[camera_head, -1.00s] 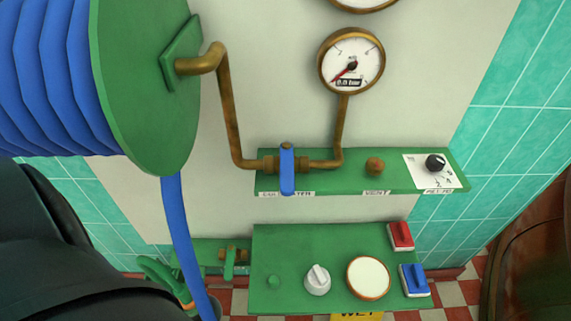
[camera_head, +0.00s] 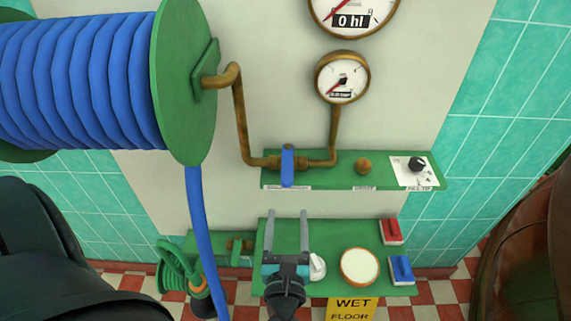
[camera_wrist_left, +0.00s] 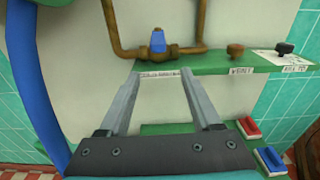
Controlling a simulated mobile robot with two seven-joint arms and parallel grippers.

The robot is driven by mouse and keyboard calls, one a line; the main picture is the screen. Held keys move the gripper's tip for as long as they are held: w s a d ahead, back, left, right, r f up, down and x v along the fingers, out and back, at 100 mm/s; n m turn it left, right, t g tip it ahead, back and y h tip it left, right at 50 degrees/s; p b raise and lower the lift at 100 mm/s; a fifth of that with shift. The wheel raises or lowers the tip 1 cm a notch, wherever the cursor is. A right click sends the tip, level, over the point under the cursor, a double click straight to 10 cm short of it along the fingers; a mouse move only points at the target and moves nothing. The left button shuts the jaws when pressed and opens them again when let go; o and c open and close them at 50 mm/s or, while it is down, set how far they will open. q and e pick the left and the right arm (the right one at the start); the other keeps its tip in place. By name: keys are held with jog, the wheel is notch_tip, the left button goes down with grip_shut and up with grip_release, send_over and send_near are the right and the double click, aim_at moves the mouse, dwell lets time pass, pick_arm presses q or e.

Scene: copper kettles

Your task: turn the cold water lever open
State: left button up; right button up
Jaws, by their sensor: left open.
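The cold water lever is a blue handle (camera_head: 287,165) on a brass valve in the pipe along the upper green shelf. It points down across the pipe toward the shelf's front edge. In the left wrist view the blue lever (camera_wrist_left: 158,41) is ahead of the fingers, above the white label. My left gripper (camera_head: 288,214) is open and empty, below the lever in the head view and apart from it. Its two fingers also show in the left wrist view (camera_wrist_left: 158,78). My right gripper is not in view.
A big blue hose reel (camera_head: 80,80) stands at left, its hose (camera_head: 198,220) hanging down left of my gripper. Gauges hang above.

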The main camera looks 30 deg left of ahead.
aim_at(288, 161)
pick_arm(q)
jog(key=shift+y, duration=0.3)
jog(key=x, duration=0.5)
jog(key=r+x, duration=0.1)
jog(key=x, duration=0.4)
jog(key=r+p+x, duration=0.1)
jog(key=x, duration=0.4)
jog(key=shift+w, duration=0.15)
grip_shut()
dwell(0.7)
